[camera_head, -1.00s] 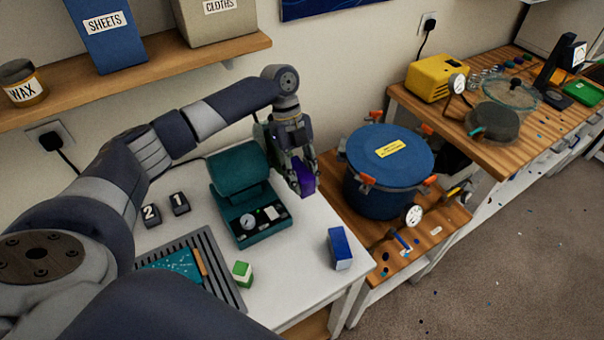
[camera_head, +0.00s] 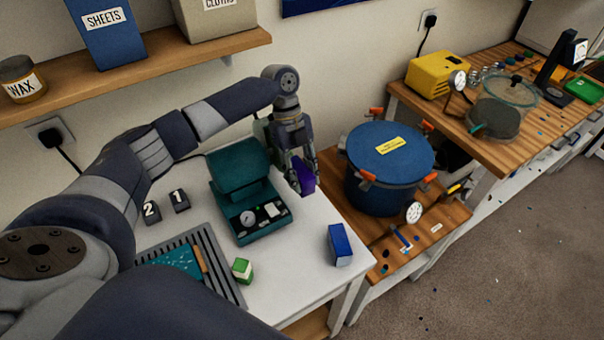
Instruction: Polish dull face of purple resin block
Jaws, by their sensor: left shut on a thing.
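My left gripper (camera_head: 299,165) points down over the far right part of the white table (camera_head: 285,285). It is shut on the purple resin block (camera_head: 303,181), which sits between its fingers beside the teal case. Which face of the block is dull cannot be made out. The teal case (camera_head: 245,203) stands with its lid raised and has a gauge on its panel. My right gripper is not in view.
A blue block (camera_head: 340,245) and a green-and-white block (camera_head: 242,269) stand on the table. A slotted grey tray (camera_head: 222,272) holds a teal sheet (camera_head: 176,262). Blocks marked 2 (camera_head: 151,212) and 1 (camera_head: 180,201) stand behind. A blue pot (camera_head: 388,185) stands right.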

